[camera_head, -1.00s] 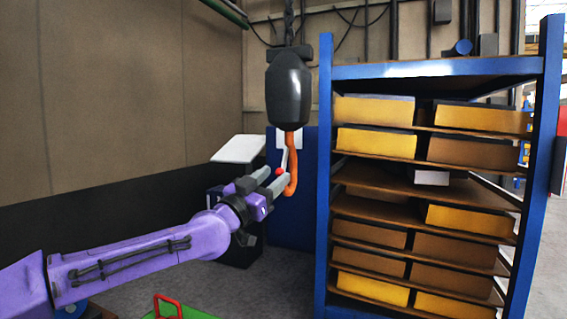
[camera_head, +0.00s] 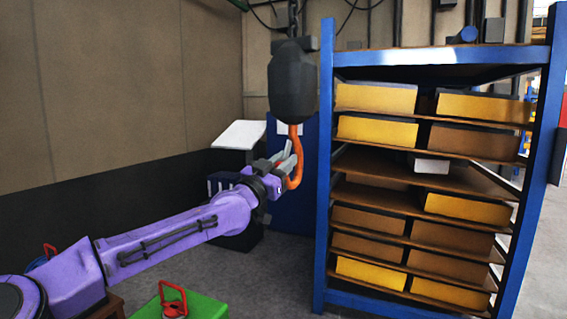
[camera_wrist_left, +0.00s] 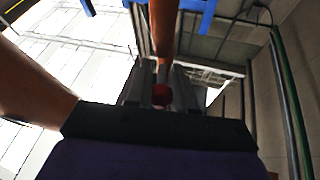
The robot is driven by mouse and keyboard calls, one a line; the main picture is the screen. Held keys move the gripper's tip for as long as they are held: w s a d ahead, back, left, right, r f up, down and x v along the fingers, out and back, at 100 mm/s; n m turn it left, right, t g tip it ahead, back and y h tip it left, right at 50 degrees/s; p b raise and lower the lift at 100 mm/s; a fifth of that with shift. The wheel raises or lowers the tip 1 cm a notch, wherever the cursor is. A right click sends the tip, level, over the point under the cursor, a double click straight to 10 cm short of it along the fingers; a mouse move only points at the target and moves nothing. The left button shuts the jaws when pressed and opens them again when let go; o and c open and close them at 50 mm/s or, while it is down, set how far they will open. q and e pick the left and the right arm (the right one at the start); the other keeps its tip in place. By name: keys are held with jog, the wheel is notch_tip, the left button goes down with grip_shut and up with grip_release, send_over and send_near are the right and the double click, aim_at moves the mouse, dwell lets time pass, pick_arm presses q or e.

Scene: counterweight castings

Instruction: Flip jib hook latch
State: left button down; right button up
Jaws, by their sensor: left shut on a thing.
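The orange jib hook (camera_head: 297,160) hangs below a dark hook block (camera_head: 292,82) on a chain, left of the blue rack. My left gripper (camera_head: 286,160) reaches in from the lower left, with its fingers at the hook's open left side. The latch is mostly hidden by the fingers in the head view. In the left wrist view the fingers (camera_wrist_left: 161,97) are shut on the latch's red knob (camera_wrist_left: 161,95), with the orange hook (camera_wrist_left: 163,28) just beyond. My right gripper is not in view.
A blue rack (camera_head: 323,200) with yellow and brown blocks stands close on the right. A dark pedestal with a tilted white panel (camera_head: 239,134) is behind my arm. A green box with a red-handled casting (camera_head: 173,302) is at the bottom. Grey floor lies between.

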pick_arm(q)
jog(key=shift+s+d, duration=0.1)
jog(key=shift+d, duration=0.05)
jog(key=r+g+y+p, duration=0.1)
jog(key=p, duration=0.3)
jog(key=s+r+n+g+y+p, duration=0.1)
jog(key=g+p, duration=0.1)
jog(key=p, duration=0.2)
jog(key=r+g+y+p, duration=0.1)
jog(key=p, duration=0.3)
jog(key=shift+s+a+n, duration=0.25)
jog(key=shift+s+n, duration=0.05)
jog(key=shift+s, duration=0.05)
jog(key=shift+s+a+g+y+p, duration=0.1)
jog(key=shift+g+y+p, duration=0.6)
jog(key=shift+p, duration=0.4)
jog(key=c, duration=1)
grip_release()
jog(key=shift+s, duration=0.15)
